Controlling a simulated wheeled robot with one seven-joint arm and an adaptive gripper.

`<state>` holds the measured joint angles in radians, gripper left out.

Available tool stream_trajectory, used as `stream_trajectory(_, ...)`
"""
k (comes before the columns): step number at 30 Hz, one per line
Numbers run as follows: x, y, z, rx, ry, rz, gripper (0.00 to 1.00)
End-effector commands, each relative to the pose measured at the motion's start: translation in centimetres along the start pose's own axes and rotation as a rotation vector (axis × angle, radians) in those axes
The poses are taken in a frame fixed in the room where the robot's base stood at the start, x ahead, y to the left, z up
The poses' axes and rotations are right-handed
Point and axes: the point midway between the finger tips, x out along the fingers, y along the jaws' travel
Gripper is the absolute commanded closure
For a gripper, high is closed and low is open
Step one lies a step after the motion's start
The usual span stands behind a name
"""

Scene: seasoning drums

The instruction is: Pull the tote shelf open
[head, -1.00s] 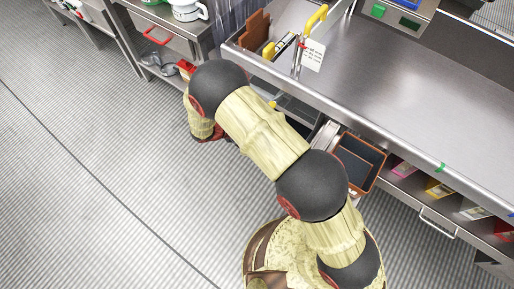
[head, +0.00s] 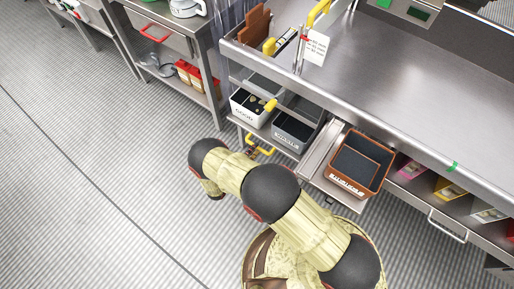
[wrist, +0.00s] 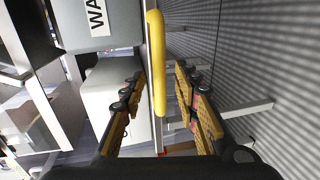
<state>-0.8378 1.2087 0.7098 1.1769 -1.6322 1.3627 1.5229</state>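The tote shelf (head: 283,149) sits under the steel counter and carries a white tote (head: 249,108) and a grey tote (head: 293,131). A yellow handle (head: 265,151) is at its front edge. In the wrist view the yellow handle (wrist: 157,60) runs up and down between the fingers of my gripper (wrist: 161,76). The fingers are spread, with a gap on each side of the handle. The grey tote (wrist: 100,25) and the white tote (wrist: 108,90) lie to its left. In the head view my arm mostly hides my gripper.
A brown tote (head: 362,184) stands to the right, sticking out past the counter (head: 390,85). Coloured boxes (head: 450,190) sit on a lower shelf further right. A cart with red containers (head: 197,77) stands at the left. The ribbed floor (head: 100,190) at left is clear.

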Motion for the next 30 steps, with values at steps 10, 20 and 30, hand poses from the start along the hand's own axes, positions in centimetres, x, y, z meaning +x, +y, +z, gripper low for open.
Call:
stream_trajectory(10,3.2,0.0,0.0,0.000,0.000,-0.001,0.69)
stream_trajectory(20,3.2,0.0,0.0,-0.001,0.000,-0.001,0.73)
stream_trajectory(30,3.2,0.0,0.0,-0.001,-0.001,-0.001,0.93)
